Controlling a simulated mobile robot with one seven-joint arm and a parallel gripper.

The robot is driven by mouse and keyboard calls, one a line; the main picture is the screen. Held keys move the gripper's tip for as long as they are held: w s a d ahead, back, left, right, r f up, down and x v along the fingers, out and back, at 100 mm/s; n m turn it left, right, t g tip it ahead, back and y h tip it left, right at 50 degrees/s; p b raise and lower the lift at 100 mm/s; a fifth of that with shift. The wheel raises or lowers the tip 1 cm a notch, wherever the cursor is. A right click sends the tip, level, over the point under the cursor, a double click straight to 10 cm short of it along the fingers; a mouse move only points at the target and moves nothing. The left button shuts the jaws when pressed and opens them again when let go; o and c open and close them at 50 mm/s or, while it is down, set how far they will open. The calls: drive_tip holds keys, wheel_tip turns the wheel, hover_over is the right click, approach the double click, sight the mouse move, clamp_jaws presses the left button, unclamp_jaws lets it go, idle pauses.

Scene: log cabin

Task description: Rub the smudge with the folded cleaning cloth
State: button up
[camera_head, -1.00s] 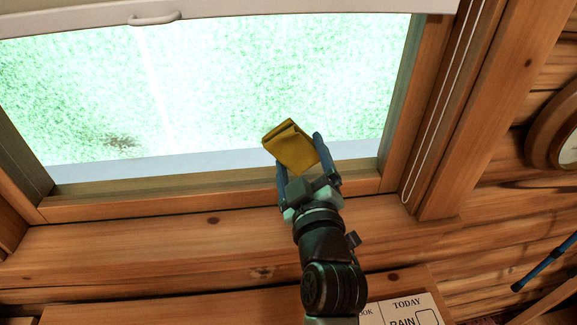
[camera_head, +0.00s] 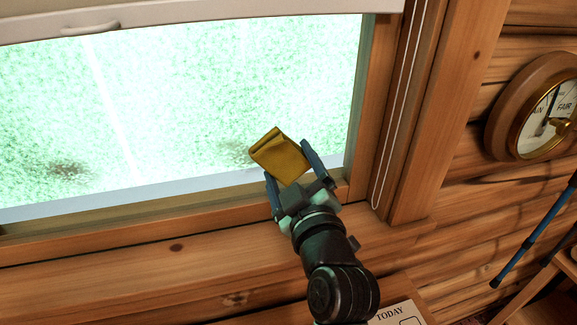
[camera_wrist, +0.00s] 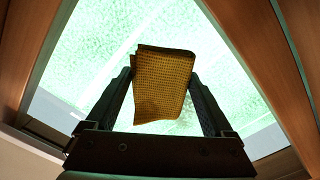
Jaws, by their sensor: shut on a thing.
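The folded cleaning cloth (camera_head: 279,157) is mustard yellow and is held between the two fingers of my gripper (camera_head: 288,178), in front of the lower right of the window pane. In the wrist view the cloth (camera_wrist: 163,85) sits between both fingers and sticks out beyond their tips. A brownish smudge (camera_head: 68,170) shows at the lower left of the pane, well left of the cloth. A fainter brownish patch (camera_head: 235,152) shows just left of the cloth, partly hidden by it. I cannot tell whether the cloth touches the glass.
A wooden frame and sill (camera_head: 180,240) border the window. A pale blind (camera_head: 200,18) with a handle covers its top, and its cord (camera_head: 392,110) hangs at the right. A round barometer (camera_head: 540,115) is on the log wall. A printed card (camera_head: 398,313) is below the sill.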

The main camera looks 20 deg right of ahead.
sight(216, 166)
drive_tip(key=shift+a+p, duration=2)
drive_tip(key=shift+a, duration=3.85)
drive_tip(key=shift+y, duration=0.4)
drive_tip(key=shift+s+d+p, duration=0.15)
drive_tip(key=shift+s+p, duration=0.4)
drive_tip(key=shift+s, duration=2.35)
drive_tip(key=s, duration=0.3)
drive_tip(key=shift+w, duration=0.1)
drive_tip(key=shift+w, duration=3.3)
